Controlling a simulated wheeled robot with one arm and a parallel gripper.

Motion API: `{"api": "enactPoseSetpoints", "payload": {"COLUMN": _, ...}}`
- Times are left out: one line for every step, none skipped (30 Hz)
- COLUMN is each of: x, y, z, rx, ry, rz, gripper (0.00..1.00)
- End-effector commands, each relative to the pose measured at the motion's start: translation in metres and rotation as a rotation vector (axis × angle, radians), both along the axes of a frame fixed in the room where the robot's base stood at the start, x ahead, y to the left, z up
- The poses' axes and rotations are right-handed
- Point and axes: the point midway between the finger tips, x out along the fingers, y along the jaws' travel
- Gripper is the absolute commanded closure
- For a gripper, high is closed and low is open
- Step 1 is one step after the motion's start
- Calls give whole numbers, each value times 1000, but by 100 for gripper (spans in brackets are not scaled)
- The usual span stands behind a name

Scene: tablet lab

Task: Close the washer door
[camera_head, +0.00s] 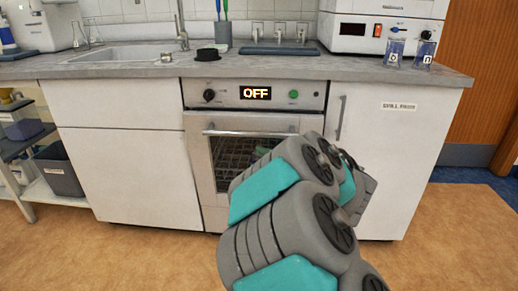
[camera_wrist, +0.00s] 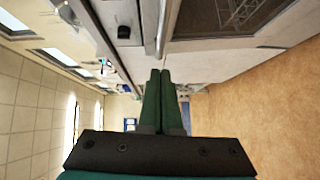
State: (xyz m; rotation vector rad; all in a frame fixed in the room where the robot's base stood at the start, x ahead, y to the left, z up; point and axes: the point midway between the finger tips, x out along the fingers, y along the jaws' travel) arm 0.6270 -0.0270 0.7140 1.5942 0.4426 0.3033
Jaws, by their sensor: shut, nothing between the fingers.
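The washer (camera_head: 225,104) is built in under the counter, with a knob, a green button and a display reading OFF. Its door (camera_head: 196,150) has a horizontal bar handle (camera_head: 250,132) and a dark window with a rack behind it. The door looks about flush with the front, but my arm hides its right side, and I cannot tell if it is fully closed. In the wrist view, my gripper (camera_wrist: 159,75) is shut and empty, its green fingertips near the bar handle (camera_wrist: 161,30) and the door (camera_wrist: 200,45). In the head view my arm hides my gripper.
White cabinets (camera_head: 130,165) flank the washer. The counter (camera_head: 150,68) above holds a sink (camera_head: 120,55), a drying rack and a white device (camera_head: 385,28). A shelf with bins (camera_head: 60,170) stands at the left. The tan floor (camera_head: 130,260) in front is clear.

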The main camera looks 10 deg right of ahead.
Motion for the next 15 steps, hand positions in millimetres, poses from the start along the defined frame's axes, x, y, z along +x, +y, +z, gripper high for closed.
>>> {"api": "enactPoseSetpoints", "payload": {"x": 7, "y": 4, "z": 0, "rx": 2, "ry": 1, "rz": 1, "gripper": 100}}
{"api": "enactPoseSetpoints", "payload": {"x": 12, "y": 7, "z": 0, "rx": 2, "ry": 1, "rz": 1, "gripper": 100}}
{"api": "enactPoseSetpoints", "payload": {"x": 19, "y": 11, "z": 0, "rx": 2, "ry": -1, "rz": 4, "gripper": 100}}
{"api": "enactPoseSetpoints", "payload": {"x": 24, "y": 14, "z": -1, "rx": 2, "ry": -2, "rz": 6, "gripper": 100}}
{"api": "enactPoseSetpoints", "payload": {"x": 30, "y": 17, "z": -2, "rx": 1, "ry": 0, "rz": 6, "gripper": 100}}
{"api": "enactPoseSetpoints", "payload": {"x": 37, "y": 20, "z": -3, "rx": 1, "ry": 3, "rz": 4, "gripper": 100}}
{"api": "enactPoseSetpoints", "payload": {"x": 42, "y": 23, "z": -4, "rx": 2, "ry": 2, "rz": 4, "gripper": 100}}
{"api": "enactPoseSetpoints", "payload": {"x": 47, "y": 26, "z": -4, "rx": 2, "ry": 1, "rz": 5, "gripper": 100}}
{"api": "enactPoseSetpoints", "payload": {"x": 54, "y": 30, "z": -4, "rx": 2, "ry": -1, "rz": 4, "gripper": 100}}
{"api": "enactPoseSetpoints", "payload": {"x": 59, "y": 32, "z": -4, "rx": 1, "ry": 0, "rz": 2, "gripper": 100}}
{"api": "enactPoseSetpoints", "payload": {"x": 65, "y": 34, "z": -5, "rx": 0, "ry": 1, "rz": 2, "gripper": 100}}
{"api": "enactPoseSetpoints", "payload": {"x": 72, "y": 38, "z": -5, "rx": 0, "ry": 0, "rz": 4, "gripper": 100}}
{"api": "enactPoseSetpoints", "payload": {"x": 76, "y": 41, "z": -6, "rx": 1, "ry": 0, "rz": 4, "gripper": 100}}
{"api": "enactPoseSetpoints", "payload": {"x": 81, "y": 41, "z": -7, "rx": 2, "ry": 2, "rz": 3, "gripper": 100}}
{"api": "enactPoseSetpoints", "payload": {"x": 85, "y": 36, "z": -7, "rx": 0, "ry": 1, "rz": -1, "gripper": 100}}
